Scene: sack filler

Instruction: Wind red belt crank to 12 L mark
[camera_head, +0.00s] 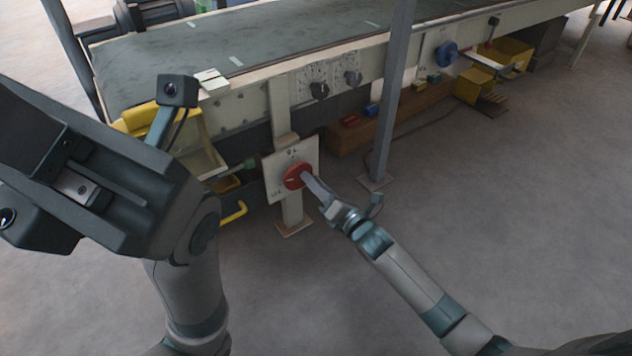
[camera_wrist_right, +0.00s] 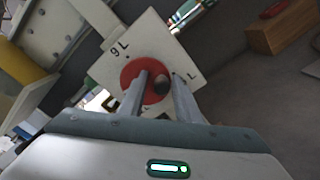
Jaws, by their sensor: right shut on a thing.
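The red belt crank (camera_head: 292,178) is a round red disc on a white dial plate (camera_head: 272,170) fixed to a post below the conveyor. In the right wrist view the red disc (camera_wrist_right: 131,70) has a dark knob (camera_wrist_right: 162,84) between my fingers. Litre marks are printed on the plate; one at its top and one at its lower left show small in the head view. My right gripper (camera_head: 307,180) is shut on the crank knob, its fingers partly hiding the disc. My left gripper (camera_head: 85,185) is large and close at the left; its fingertips cannot be made out.
The conveyor belt (camera_head: 240,50) runs behind. A grey upright post (camera_head: 388,110) stands right of the dial. Two dark knobs, a blue wheel (camera_head: 446,53) and yellow bins (camera_head: 472,88) lie farther back. A yellow handle (camera_head: 234,212) is left of the plate. Front-right floor is clear.

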